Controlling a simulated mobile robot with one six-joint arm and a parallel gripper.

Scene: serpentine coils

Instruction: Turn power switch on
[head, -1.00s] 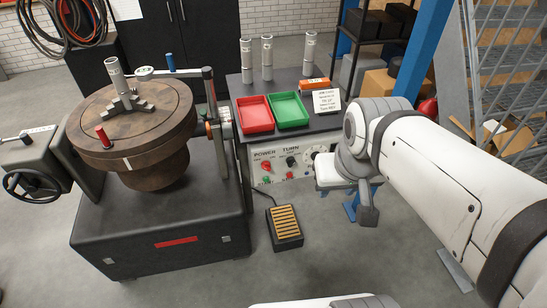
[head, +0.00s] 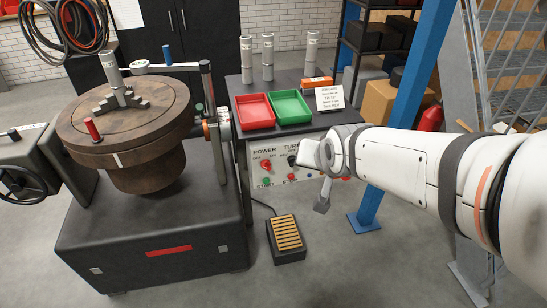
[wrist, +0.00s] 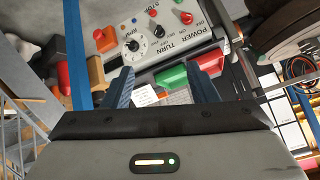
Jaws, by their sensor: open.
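The power switch (head: 266,162) is a red knob under the POWER label on the white control panel (head: 252,161) at the bench front. It also shows near the top of the wrist view (wrist: 187,18), where the panel appears upside down. The way it points is too small to tell. My gripper (wrist: 162,88) is open and empty, with two blue fingers apart. In the wrist view the switch lies beyond the fingers, above the right one, and nothing touches it. In the head view, my wrist covers the panel's right part.
A black TURN knob (head: 292,160) and a green START button (head: 266,181) are close by. Red (head: 255,112) and green (head: 289,107) trays stand on the bench above. A large turntable machine (head: 125,120) is left. A foot pedal (head: 286,238) lies on the floor.

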